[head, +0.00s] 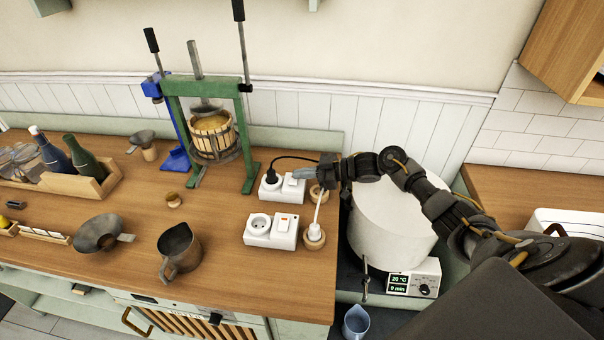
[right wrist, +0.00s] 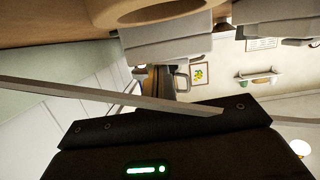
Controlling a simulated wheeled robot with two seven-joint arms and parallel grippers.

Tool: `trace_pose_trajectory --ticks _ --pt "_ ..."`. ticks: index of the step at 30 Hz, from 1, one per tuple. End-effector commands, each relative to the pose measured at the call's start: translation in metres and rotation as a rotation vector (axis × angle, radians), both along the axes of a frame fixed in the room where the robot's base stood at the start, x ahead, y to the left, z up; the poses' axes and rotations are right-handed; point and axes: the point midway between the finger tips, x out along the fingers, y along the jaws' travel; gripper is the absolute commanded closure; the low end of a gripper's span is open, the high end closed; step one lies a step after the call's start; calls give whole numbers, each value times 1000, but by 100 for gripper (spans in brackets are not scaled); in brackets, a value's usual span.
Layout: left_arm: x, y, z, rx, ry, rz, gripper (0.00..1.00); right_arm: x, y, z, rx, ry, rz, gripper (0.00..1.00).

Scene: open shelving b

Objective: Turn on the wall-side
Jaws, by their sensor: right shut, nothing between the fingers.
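The wall-side white socket box (head: 270,192) lies on the wooden counter, with a black plug and black cable in its left part. My right gripper (head: 303,173) is shut and empty, its grey tips over the right part of this box. The tips partly hide the switch there, so I cannot tell its state or whether they touch it. A second white socket box (head: 258,238) sits nearer, with an empty round socket and a switch with a red-orange mark (head: 284,222). My left gripper is not in view.
A green press (head: 245,130) stands behind left. A white pot (head: 390,230) stands under my right arm. A metal jug (head: 178,250) stands left.

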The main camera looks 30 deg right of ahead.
Motion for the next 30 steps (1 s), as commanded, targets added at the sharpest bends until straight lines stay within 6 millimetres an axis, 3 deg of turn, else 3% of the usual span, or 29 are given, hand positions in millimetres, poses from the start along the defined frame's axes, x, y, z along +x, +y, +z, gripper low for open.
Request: trace_pose_trajectory --ticks 5,13,14,15,22,30 --pt "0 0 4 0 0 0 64 0 0 2 -2 4 2 100" --pt "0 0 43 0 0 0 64 4 -4 53 -1 -1 1 100" --pt "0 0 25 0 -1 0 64 -2 -12 39 -4 1 -1 100" --pt "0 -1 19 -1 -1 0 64 -8 -21 38 -5 0 -1 100" --pt "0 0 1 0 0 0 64 -35 -59 51 -4 0 -2 100" --pt "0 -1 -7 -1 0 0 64 -51 -81 61 -1 0 0 100"
